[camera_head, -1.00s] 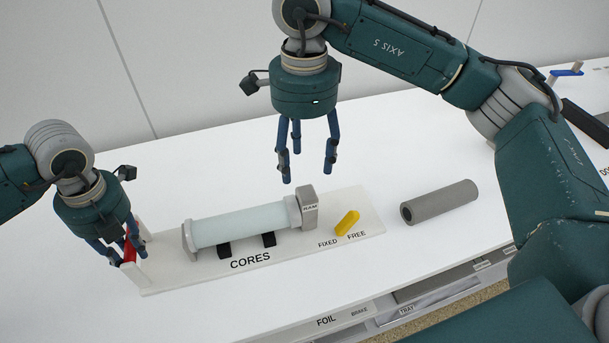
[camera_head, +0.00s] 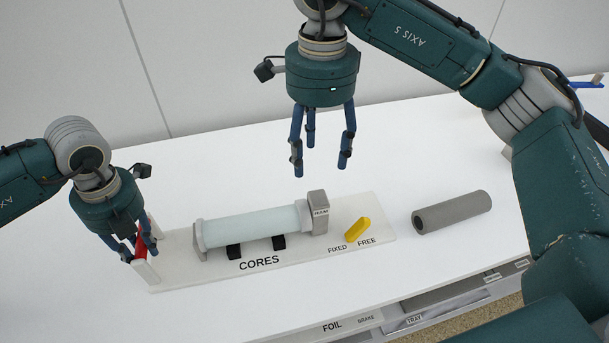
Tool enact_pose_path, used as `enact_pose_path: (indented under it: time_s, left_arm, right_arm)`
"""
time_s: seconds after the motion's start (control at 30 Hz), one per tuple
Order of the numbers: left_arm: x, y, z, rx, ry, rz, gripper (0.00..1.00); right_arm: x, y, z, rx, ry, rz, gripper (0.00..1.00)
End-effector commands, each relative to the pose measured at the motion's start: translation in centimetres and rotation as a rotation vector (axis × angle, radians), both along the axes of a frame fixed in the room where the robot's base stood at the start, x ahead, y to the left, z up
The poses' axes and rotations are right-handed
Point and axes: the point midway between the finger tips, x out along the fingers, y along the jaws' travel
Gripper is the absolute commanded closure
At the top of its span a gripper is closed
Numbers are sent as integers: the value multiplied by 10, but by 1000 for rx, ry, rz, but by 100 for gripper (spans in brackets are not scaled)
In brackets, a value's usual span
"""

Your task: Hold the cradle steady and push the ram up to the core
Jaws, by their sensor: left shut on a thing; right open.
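The cradle (camera_head: 215,277) is a white base plate marked CORES, with a red handle (camera_head: 141,243) between posts at its left end. My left gripper (camera_head: 141,250) is shut on this red handle. A pale, glassy core (camera_head: 250,227) lies level over two black supports, between a grey end plate (camera_head: 199,240) and the grey ram (camera_head: 318,212), a block labelled RAM. The ram stands at the core's right end, against or very close to its collar. My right gripper (camera_head: 322,165) is open and empty, pointing down above the ram, apart from it.
A yellow lever (camera_head: 357,229) sits on the plate by the words FIXED and FREE. A dark grey hollow tube (camera_head: 452,212) lies on the white table to the right. Table behind the cradle is clear. Drawers marked FOIL and TRAY show below the front edge.

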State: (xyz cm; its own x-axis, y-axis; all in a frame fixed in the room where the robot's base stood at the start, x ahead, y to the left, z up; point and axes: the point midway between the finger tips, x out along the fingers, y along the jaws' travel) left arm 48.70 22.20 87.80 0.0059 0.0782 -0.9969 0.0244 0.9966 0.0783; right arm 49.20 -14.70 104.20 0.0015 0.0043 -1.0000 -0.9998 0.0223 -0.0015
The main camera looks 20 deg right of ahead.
Motion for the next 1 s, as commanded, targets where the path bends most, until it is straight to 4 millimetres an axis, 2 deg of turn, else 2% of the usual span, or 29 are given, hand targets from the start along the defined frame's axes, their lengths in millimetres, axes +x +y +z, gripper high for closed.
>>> enact_pose_path:
  time_s: [0.03,0.23,0.27,0.37,0.6,0.73,0.87,1.0]
  left_arm:
    - [-4,0,-6,1,14,1,100]
    - [-4,0,-6,1,14,1,100]
    - [-2,-3,-3,-9,6,0,72]
    - [-2,-3,-2,-8,6,-1,52]
    - [-3,2,-5,7,11,1,52]
    - [-2,1,1,5,8,1,52]
    - [0,-1,19,2,2,0,52]
    - [0,-5,50,-1,1,-1,52]
  right_arm:
    - [0,0,-1,0,0,0,42]
    - [0,0,-1,0,0,0,42]
    - [0,0,-1,0,0,0,42]
    - [0,0,-1,0,0,0,42]
    - [0,0,-1,0,0,0,42]
    - [0,0,-1,0,0,0,42]
    - [0,0,0,0,0,0,42]
    - [0,0,0,0,0,0,42]
